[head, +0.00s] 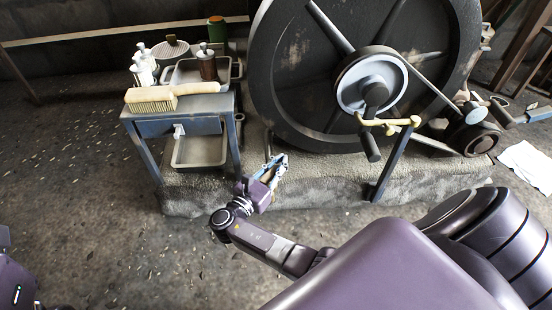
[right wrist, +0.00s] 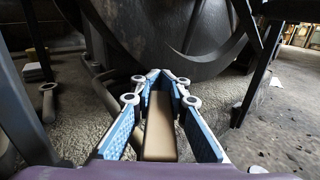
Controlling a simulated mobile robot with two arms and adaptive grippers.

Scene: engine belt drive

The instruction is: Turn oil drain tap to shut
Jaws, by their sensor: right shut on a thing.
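My right gripper (head: 277,162) is low at the front of the concrete plinth, below the big flywheel. In the right wrist view, its blue-padded fingers (right wrist: 160,78) come close together at the tips around a flat tan bar. This bar, which looks like the lever of the oil drain tap (right wrist: 160,128), runs lengthwise between the fingers. The tap's body is hidden, and I cannot tell how far the lever is turned. In the head view my gripper covers the tap. My left gripper is not in view.
A blue-grey stand (head: 182,126) with a brush (head: 165,97) and bottles is left of my gripper. A pan (head: 200,152) sits beneath it. The flywheel (head: 290,85) is close above, and a post (head: 390,165) stands to the right.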

